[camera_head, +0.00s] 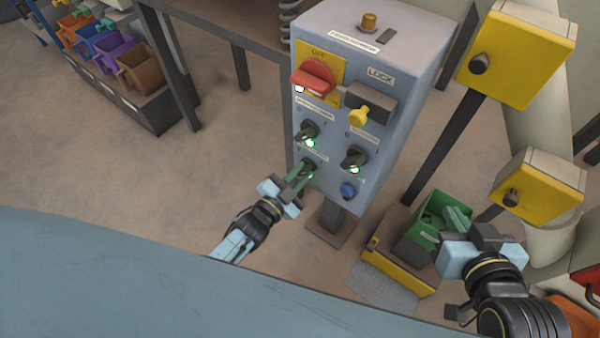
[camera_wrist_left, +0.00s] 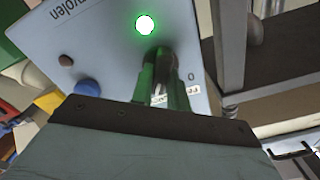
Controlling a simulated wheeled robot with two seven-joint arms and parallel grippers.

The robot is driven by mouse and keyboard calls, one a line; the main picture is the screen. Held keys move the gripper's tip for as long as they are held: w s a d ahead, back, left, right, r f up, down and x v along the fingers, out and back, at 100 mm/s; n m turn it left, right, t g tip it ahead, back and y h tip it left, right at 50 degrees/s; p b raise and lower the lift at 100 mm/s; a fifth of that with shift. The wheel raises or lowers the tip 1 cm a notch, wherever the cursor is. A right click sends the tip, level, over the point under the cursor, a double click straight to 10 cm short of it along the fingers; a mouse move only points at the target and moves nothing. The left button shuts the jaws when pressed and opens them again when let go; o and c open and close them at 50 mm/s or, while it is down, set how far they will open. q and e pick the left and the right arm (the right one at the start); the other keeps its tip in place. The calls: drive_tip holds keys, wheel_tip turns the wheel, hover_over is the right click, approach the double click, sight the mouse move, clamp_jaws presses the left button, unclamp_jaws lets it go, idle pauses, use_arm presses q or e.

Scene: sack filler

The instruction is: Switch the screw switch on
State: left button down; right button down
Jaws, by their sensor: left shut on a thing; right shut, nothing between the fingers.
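The grey control box (camera_head: 400,100) stands in the middle of the head view with three black rotary switches on its front: upper left (camera_head: 307,131), right (camera_head: 354,158) and lower left (camera_head: 308,166). Their small labels are too blurred to read, so I cannot tell by name which is the screw switch. My left gripper (camera_head: 304,172) is shut on the lower left switch. In the left wrist view its green fingers (camera_wrist_left: 163,80) flank the dark knob, partly hiding it, below a lit green lamp (camera_wrist_left: 145,25). My right gripper (camera_head: 457,219) is shut and empty by a green bin.
The box also carries a red OFF handle (camera_head: 314,78), a yellow lock knob (camera_head: 358,117) and a blue button (camera_head: 348,191). Two yellow boxes (camera_head: 517,60) (camera_head: 536,190) stand at right. The green bin (camera_head: 420,243) is near my right gripper. Open floor lies left.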

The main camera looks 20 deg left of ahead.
sight(301, 173)
use_arm(q)
drive_tip(key=shift+m, duration=0.6)
use_arm(e)
drive_tip(key=shift+r, duration=0.15)
use_arm(q)
drive_tip(key=c, duration=1.4)
unclamp_jaws()
drive_tip(key=shift+o, duration=0.2)
drive_tip(key=shift+s, duration=0.1)
